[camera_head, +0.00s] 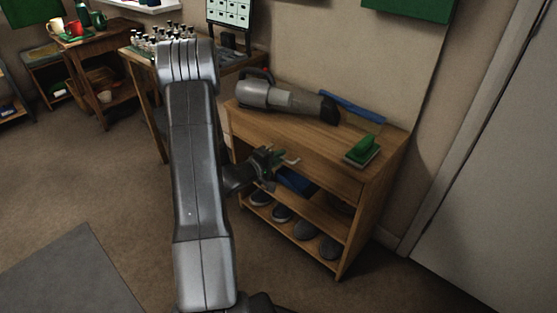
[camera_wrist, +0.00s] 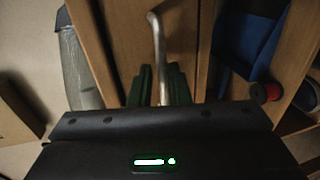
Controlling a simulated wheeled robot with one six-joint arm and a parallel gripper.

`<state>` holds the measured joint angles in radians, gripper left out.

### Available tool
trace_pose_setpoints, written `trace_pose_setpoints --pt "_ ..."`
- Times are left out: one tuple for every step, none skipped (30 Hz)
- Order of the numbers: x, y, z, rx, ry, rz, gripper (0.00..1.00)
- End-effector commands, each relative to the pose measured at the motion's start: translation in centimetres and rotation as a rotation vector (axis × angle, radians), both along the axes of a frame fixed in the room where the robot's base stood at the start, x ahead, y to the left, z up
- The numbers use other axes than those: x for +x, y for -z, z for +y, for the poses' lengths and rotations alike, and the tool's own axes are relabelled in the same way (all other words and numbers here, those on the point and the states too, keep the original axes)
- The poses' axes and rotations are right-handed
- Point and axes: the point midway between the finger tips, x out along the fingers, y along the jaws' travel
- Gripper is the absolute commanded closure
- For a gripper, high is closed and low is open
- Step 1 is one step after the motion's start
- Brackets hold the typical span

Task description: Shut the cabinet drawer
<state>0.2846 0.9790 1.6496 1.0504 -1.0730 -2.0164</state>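The wooden cabinet (camera_head: 345,225) stands right of centre in the head view, with its drawer (camera_head: 318,172) just under the top. How far the drawer stands out is hard to tell. My gripper (camera_head: 272,160) is in front of the drawer, close to its pale handle (camera_head: 291,159). In the wrist view the drawer front (camera_wrist: 185,30) fills the middle, and the curved metal handle (camera_wrist: 158,45) runs down between the green fingers of my gripper (camera_wrist: 160,85). The fingers look apart, with a narrow gap beside the handle. The handle's lower end is hidden behind the gripper body.
A grey handheld vacuum (camera_head: 280,100), a blue strip (camera_head: 352,106) and a green-topped brush (camera_head: 362,149) lie on the cabinet top. Blue items (camera_head: 296,181) and several grey rounded objects (camera_head: 306,229) fill the shelves below. A worktable (camera_head: 140,55) stands left behind. The floor at left is open.

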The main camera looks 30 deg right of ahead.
Motion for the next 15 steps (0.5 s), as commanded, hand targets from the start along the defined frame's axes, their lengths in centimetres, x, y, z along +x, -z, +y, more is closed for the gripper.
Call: trace_pose_setpoints --pt "0.0 0.0 0.0 0.000 0.001 -0.001 0.74" --pt "0.0 0.0 0.0 0.001 0.001 0.001 0.70" --pt "-0.1 0.0 0.0 0.001 0.001 0.001 0.70" --pt "-0.1 0.0 0.0 0.002 0.001 0.001 0.70" --pt "-0.1 0.1 0.0 0.002 0.001 0.001 0.70" --pt "-0.1 0.1 0.0 0.001 0.001 0.002 0.70" --pt "-0.1 0.1 0.0 0.002 0.001 0.002 0.70" --pt "-0.1 0.1 0.1 0.002 0.001 0.002 0.70" --pt "-0.1 0.1 0.1 0.002 0.001 0.002 0.70" --pt "-0.1 0.1 0.1 0.002 0.001 0.002 0.70" --pt "-0.1 0.1 0.2 0.003 0.001 0.003 0.70" --pt "-0.2 0.0 0.4 0.003 0.000 0.002 0.70" --pt "-0.3 -0.1 0.6 0.003 -0.001 0.003 0.70" --pt "-0.4 -0.2 0.9 0.004 -0.001 0.004 0.70" --pt "-0.6 -0.3 1.4 0.004 -0.002 0.003 0.70"
